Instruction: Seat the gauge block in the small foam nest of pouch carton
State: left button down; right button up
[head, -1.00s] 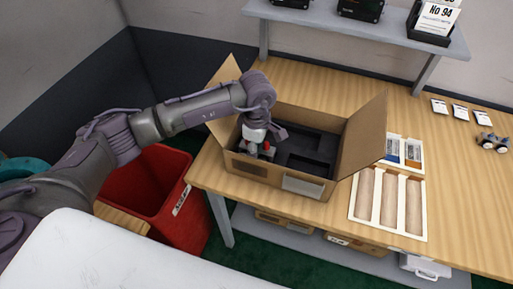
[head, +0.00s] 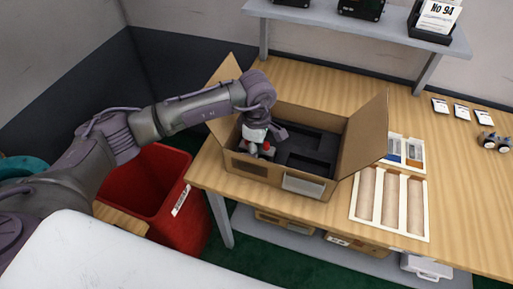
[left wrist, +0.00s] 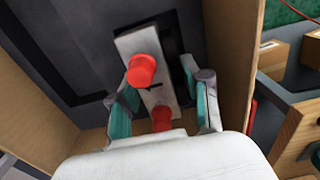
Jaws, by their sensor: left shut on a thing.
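The gauge block (left wrist: 152,48), a pale grey bar with two red knobs, is between the fingers of my left gripper (left wrist: 166,96) in the left wrist view. The gripper is shut on it. A dark recess in the foam (left wrist: 178,45) shows along the block's right side; I cannot tell how deep the block sits in it. In the head view my left gripper (head: 258,146) reaches down inside the left part of the open pouch carton (head: 245,168), and the red knobs show by its fingers. Black foam (head: 308,150) with larger recesses fills the carton. My right gripper is out of view.
The carton's flaps stand up, with the right flap (head: 364,135) beside a tray (head: 402,207) of tan rolls. A red bin (head: 160,205) stands on the floor left of the table. A grey shelf (head: 385,35) runs along the back.

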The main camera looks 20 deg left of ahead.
pick_arm(q)
jog(key=shift+f, duration=0.25)
jog(key=shift+c, duration=2.2)
grip_release()
